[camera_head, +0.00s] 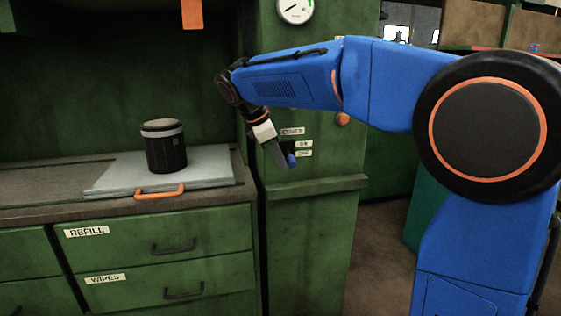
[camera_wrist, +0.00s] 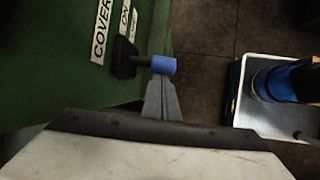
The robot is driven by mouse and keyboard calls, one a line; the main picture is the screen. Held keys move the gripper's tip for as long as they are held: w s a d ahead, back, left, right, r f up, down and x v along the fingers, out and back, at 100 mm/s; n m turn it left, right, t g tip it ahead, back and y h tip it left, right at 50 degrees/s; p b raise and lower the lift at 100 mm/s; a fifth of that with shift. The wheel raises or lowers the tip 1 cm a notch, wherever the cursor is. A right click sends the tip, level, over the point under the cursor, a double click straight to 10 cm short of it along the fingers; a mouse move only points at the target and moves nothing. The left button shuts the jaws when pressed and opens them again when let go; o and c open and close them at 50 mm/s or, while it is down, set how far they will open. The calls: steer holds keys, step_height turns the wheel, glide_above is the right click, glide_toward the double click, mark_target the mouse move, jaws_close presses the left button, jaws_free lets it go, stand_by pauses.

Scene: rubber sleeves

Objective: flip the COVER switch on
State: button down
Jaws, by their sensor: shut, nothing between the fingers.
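The COVER switch is a dark lever with a blue tip (camera_head: 292,160) on the green cabinet front. Its black base (camera_wrist: 122,58) and blue tip (camera_wrist: 163,65) show in the wrist view. The lever sticks out from the base, its tip toward the OFF end of the labels. The COVER label (camera_head: 292,131) is above the ON label (camera_head: 304,144) and OFF label (camera_head: 303,153). My gripper (camera_head: 283,158) is shut and empty, its fingertips (camera_wrist: 160,84) right at the blue tip. I cannot tell whether they touch. The base is mostly hidden by my gripper in the head view.
A black canister (camera_head: 164,146) stands on a pale lid (camera_head: 215,165) with an orange handle (camera_head: 160,192), left of the switch. A ledge (camera_head: 318,185) juts out below the switch. An orange round knob (camera_head: 342,118) is to its right. Drawers (camera_head: 160,240) are below the counter.

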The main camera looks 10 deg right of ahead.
steer(key=shift+r, duration=0.2)
steer(key=shift+w+r, duration=0.15)
steer(key=shift+r, duration=1.85)
steer(key=a+f, duration=0.3)
steer(key=w+a+r, duration=0.2)
steer(key=a+r, duration=0.2)
steer(key=r, duration=0.4)
steer(key=shift+w+a, duration=0.15)
steer(key=shift+a, duration=0.15)
